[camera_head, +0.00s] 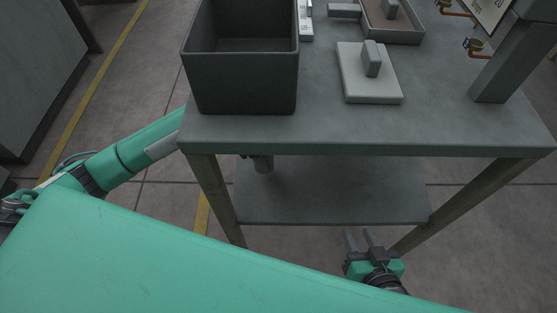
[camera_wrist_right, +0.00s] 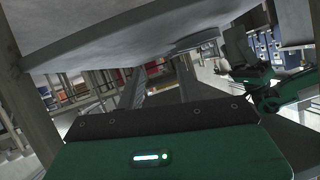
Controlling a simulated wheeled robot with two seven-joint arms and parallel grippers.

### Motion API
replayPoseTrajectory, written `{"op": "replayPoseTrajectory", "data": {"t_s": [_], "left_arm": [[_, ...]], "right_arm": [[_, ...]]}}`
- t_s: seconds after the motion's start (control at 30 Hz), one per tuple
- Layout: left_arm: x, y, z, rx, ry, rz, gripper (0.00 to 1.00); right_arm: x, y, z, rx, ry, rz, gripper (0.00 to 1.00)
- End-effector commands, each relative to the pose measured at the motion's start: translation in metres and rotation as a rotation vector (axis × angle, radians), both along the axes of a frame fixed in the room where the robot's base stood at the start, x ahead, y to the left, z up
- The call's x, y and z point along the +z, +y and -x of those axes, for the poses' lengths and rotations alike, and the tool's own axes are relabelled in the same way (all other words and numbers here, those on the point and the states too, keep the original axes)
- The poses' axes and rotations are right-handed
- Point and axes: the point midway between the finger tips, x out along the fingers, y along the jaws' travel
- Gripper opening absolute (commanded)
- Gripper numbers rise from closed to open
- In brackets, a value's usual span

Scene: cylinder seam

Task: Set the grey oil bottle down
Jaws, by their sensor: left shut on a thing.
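The grey oil bottle (camera_head: 263,164) shows only in part below the front edge of the tabletop, over the left side of the lower shelf (camera_head: 335,195); the tabletop hides its upper part. Whether its base touches the shelf I cannot tell. My left gripper (camera_head: 246,156) is shut on it, mostly hidden by the table. In the right wrist view the left gripper (camera_wrist_right: 250,73) is at the right, with the grey bottle (camera_wrist_right: 238,46) upright at its jaws. My right gripper (camera_head: 364,238) is open and empty, in front of the shelf, low at the right table leg.
On the tabletop (camera_head: 330,133) stand a deep dark bin (camera_head: 245,88), a pale plate with a grey block (camera_head: 371,88) and a shallow tray (camera_head: 393,35). A post (camera_head: 505,60) stands at the right. The visible shelf surface is otherwise bare; table legs flank it.

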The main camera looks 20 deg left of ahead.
Motion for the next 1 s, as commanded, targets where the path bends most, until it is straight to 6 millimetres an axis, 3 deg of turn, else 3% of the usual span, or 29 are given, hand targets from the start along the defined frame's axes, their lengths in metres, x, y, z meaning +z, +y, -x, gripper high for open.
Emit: {"op": "replayPoseTrajectory", "data": {"t_s": [0.1,0.23,0.53,0.97,1.0], "left_arm": [[0.0,-0.021,-0.002,-0.001,-0.001,0.003,0.24],[0.0,-0.031,-0.003,-0.001,0.0,0.0,0.24],[-0.033,-0.033,-0.002,0.001,0.003,0.0,0.24],[-0.038,-0.032,-0.003,0.0,0.0,0.0,0.24],[-0.038,-0.032,-0.003,0.0,0.0,-0.001,0.52]], "right_arm": [[0.0,0.001,0.0,0.0,-0.003,-0.003,0.36],[0.0,0.001,0.0,0.0,-0.008,-0.005,0.36],[0.002,0.01,0.0,0.002,-0.073,-0.049,0.36],[0.006,0.012,-0.003,-0.001,-0.108,-0.065,0.36],[0.007,0.012,-0.003,-0.001,-0.114,-0.068,0.36]]}}
